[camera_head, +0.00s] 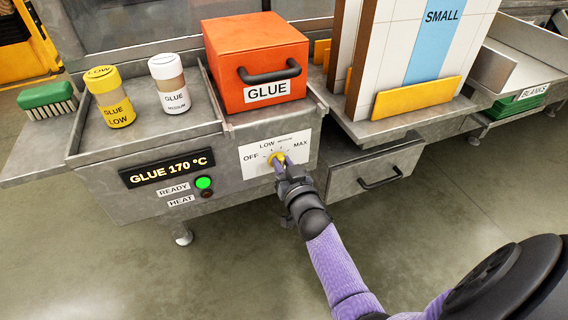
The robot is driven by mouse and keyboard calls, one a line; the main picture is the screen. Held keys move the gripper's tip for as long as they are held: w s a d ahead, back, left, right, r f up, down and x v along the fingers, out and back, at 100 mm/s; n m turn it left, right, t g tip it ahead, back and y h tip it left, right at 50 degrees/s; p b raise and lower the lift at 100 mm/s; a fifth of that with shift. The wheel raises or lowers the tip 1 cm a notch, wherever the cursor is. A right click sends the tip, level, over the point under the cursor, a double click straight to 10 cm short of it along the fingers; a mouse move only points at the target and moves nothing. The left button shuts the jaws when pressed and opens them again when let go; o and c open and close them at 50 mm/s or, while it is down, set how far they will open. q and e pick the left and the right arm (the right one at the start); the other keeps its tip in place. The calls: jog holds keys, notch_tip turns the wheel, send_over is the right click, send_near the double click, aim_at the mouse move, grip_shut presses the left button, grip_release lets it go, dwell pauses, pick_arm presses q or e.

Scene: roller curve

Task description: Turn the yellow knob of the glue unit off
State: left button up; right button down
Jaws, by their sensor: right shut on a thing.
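The glue unit (110,180) is a grey metal box with a display reading GLUE 170 °C. A green light shows near the READY label, with a dark one near HEAT. The yellow knob (276,156) sits on a white dial plate (250,166) marked OFF, LOW, MEDIUM and MAX. My right gripper (281,163) is at the front of the plate, shut on the yellow knob. Its fingers partly cover the knob, so where the knob points is hard to tell. My left gripper is not in view.
An orange GLUE box (255,65) with a black handle stands on top. A yellow bottle (110,98), a white bottle (170,84) and a green brush (48,98) are to its left. A drawer (372,172) is right of the dial. The floor in front is clear.

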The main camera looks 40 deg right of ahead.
jog(key=shift+w+a+f+n+b, duration=0.15)
jog(key=shift+a+n+b, duration=0.1)
jog(key=shift+n, duration=1.95)
jog(key=shift+s+a+f+n+b, duration=0.1)
jog(key=shift+a+f+n+b, duration=0.15)
jog(key=shift+n, duration=1.95)
jog(key=shift+w+a+f+n+b, duration=0.15)
jog(key=shift+n+b, duration=0.15)
jog(key=shift+n, duration=1.9)
jog(key=shift+s+r, duration=0.1)
jog(key=c, duration=0.6)
grip_release()
jog(key=shift+o, duration=0.2)
